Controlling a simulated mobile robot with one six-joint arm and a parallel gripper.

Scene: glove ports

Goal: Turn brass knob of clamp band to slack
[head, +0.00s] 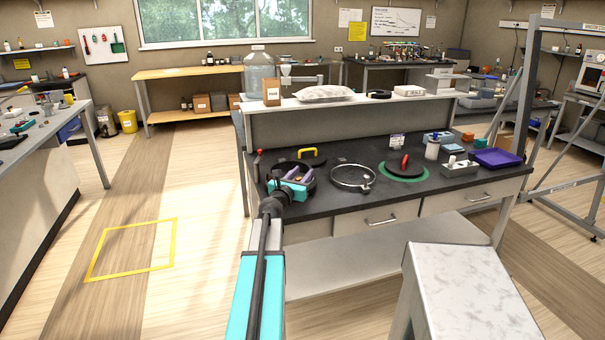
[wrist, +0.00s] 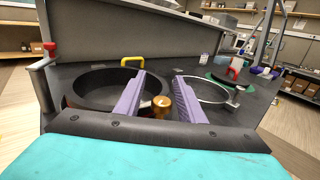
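My gripper (wrist: 160,84) is open, with its two purple fingers spread apart over the bench. The brass knob (wrist: 161,106) shows between the fingers in the wrist view, beside the right side of a wide black ring (wrist: 84,99). I see a gap on its left; I cannot tell whether the right finger touches it. In the head view my gripper (head: 298,182) is over the black ring and hides much of it, and the knob is not clear. A silver ring-shaped band (head: 336,184) with a small metal fitting lies on the bench to the right; it also shows in the wrist view (wrist: 196,77).
A black disc with a red handle (head: 405,162) sits on a green mat at right. A yellow handle (head: 307,151) is behind the black ring. A red-topped post (wrist: 50,48) stands left. A purple tray (head: 497,158) is on the dark bench (head: 330,212) at right.

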